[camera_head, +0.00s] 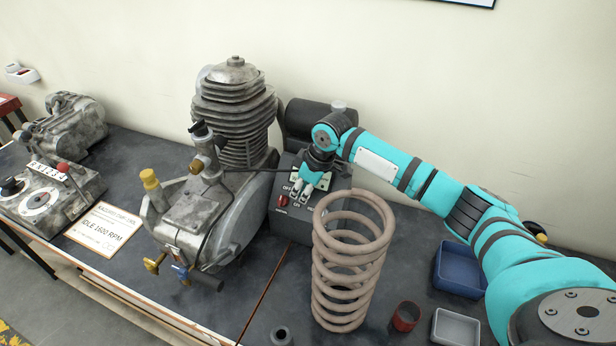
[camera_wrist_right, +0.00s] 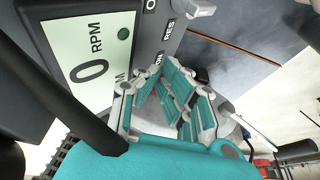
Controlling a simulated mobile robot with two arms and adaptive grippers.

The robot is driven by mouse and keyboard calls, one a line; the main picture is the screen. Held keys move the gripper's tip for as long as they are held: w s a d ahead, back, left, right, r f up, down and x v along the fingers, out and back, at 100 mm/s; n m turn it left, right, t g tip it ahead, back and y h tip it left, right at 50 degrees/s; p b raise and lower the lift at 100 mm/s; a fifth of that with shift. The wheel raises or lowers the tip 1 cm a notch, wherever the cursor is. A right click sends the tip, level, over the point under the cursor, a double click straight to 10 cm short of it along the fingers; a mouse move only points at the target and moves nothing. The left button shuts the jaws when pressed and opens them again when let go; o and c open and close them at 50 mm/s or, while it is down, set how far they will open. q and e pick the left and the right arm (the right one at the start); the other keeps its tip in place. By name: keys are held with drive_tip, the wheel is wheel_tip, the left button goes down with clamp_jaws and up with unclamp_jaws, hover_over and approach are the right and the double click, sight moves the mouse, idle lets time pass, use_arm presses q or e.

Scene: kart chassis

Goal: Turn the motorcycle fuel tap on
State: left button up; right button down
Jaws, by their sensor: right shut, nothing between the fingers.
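The dark control box (camera_head: 287,222) stands behind the spring, to the right of the engine. Its front panel carries OFF and ON lettering and a red knob (camera_head: 282,200). In the right wrist view the panel (camera_wrist_right: 150,45) shows a 0 RPM display and the letters RES, with a pale lever-like piece (camera_wrist_right: 192,9) beside them; I cannot tell if it is the tap handle. My right gripper (camera_head: 301,192) is shut and empty, close in front of the panel lettering and partly covering it. Contact cannot be told. My left gripper is not in view.
A tall coil spring (camera_head: 345,275) stands just in front of the box. The finned engine (camera_head: 235,110) is to the left, with a brass tap (camera_head: 155,262) and a blue one (camera_head: 180,271) low down. A blue bin (camera_head: 462,270) and grey tray (camera_head: 456,327) lie right.

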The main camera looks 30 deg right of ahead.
sight(315, 199)
drive_tip(key=shift+s+d+f+p, duration=0.25)
drive_tip(key=shift+s+d+p, duration=0.6)
drive_tip(key=shift+s, duration=0.2)
drive_tip(key=shift+s+d, duration=0.4)
drive_tip(key=shift+s, duration=0.05)
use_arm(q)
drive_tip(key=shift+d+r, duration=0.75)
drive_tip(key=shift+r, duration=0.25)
use_arm(e)
drive_tip(key=shift+w+f, duration=0.1)
drive_tip(key=shift+a, duration=0.1)
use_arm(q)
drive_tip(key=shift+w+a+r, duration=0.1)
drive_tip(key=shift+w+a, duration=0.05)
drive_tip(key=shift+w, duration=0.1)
use_arm(e)
drive_tip(key=shift+m+t, duration=0.3)
